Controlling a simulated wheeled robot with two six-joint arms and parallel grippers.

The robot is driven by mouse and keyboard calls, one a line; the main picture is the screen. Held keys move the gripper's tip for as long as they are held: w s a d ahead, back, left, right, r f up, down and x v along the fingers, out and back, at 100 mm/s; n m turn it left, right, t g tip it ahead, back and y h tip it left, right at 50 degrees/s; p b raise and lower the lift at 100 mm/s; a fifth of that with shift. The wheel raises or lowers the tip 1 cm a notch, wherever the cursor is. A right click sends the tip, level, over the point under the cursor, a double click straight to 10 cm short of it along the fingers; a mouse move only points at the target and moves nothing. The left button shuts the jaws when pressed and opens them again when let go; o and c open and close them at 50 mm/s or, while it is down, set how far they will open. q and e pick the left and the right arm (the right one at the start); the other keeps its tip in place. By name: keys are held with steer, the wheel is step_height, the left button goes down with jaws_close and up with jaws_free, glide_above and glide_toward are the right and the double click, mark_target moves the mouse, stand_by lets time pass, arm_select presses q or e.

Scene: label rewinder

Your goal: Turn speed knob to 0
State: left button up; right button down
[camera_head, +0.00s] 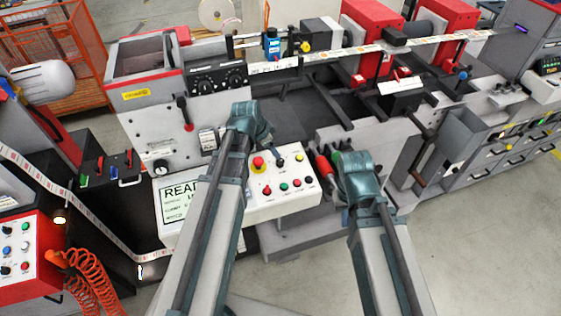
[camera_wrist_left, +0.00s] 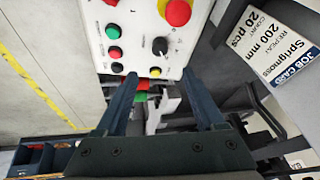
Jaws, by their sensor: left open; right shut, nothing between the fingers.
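A white control panel (camera_head: 285,205) on the machine front carries a black knob (camera_head: 279,161) with a pale pointer mark, right of a red mushroom button (camera_head: 257,164). In the left wrist view the knob (camera_wrist_left: 160,46) lies beyond my fingertips, between the mushroom button (camera_wrist_left: 178,12) and a small yellow button (camera_wrist_left: 155,72). No speed label is readable. My left gripper (camera_head: 262,138) is above the panel's back edge; its fingers (camera_wrist_left: 162,88) are open, apart from the knob, with nothing held. My right gripper (camera_head: 352,162) is shut and empty, right of the panel; its fingertips are largely hidden.
A screen (camera_head: 178,200) adjoins the panel's left side. Two black dials (camera_head: 235,78) sit on the upper machine face. Small coloured buttons (camera_head: 297,183) line the panel's front. Clear floor lies at the lower right.

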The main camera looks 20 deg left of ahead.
mark_target(280, 161)
arm_select(q)
steer(key=b+x, duration=1)
steer(key=x, duration=0.2)
steer(key=shift+f, duration=0.1)
jaws_close()
